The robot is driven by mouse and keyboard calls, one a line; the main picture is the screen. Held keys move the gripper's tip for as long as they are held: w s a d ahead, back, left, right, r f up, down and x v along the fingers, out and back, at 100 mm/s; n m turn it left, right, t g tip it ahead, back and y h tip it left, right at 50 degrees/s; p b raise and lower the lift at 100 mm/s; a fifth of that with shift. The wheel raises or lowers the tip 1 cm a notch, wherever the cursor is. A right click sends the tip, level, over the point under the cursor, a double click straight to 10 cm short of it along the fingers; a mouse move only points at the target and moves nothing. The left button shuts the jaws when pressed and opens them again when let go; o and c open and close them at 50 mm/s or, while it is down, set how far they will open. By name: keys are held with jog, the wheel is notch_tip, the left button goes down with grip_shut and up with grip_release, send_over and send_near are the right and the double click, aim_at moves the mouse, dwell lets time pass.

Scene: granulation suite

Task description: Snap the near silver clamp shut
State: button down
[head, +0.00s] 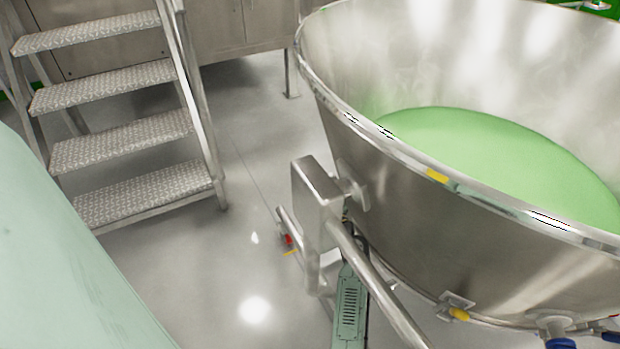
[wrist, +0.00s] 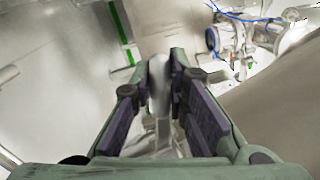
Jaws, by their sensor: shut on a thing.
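My gripper (wrist: 158,92) shows in the wrist view, its two dark purple-padded fingers on either side of a narrow silver piece (wrist: 158,78). I take this piece to be the near silver clamp, and the jaws are closed on it. Its lower part runs down between the fingers. The fingers hide much of it, so I cannot tell how far the clamp is closed. In the head view my gripper does not show. A small silver clamp-like bracket with a yellow tip (head: 457,306) sits low on the big steel bowl (head: 420,215).
The bowl holds pale green powder (head: 490,160). A steel post and rail (head: 318,200) stand beside it. Metal steps (head: 130,140) are at the left, with open floor (head: 235,260) between. Pipework with a blue hose (wrist: 235,38) is at the wrist view's upper right.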

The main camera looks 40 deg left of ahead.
jog(key=shift+d+r+m+b, duration=0.1)
jog(key=shift+r+m+b, duration=0.25)
jog(key=shift+m, duration=0.45)
jog(key=shift+w, duration=0.1)
jog(key=c, duration=1.6)
grip_release()
jog(key=shift+o, duration=0.2)
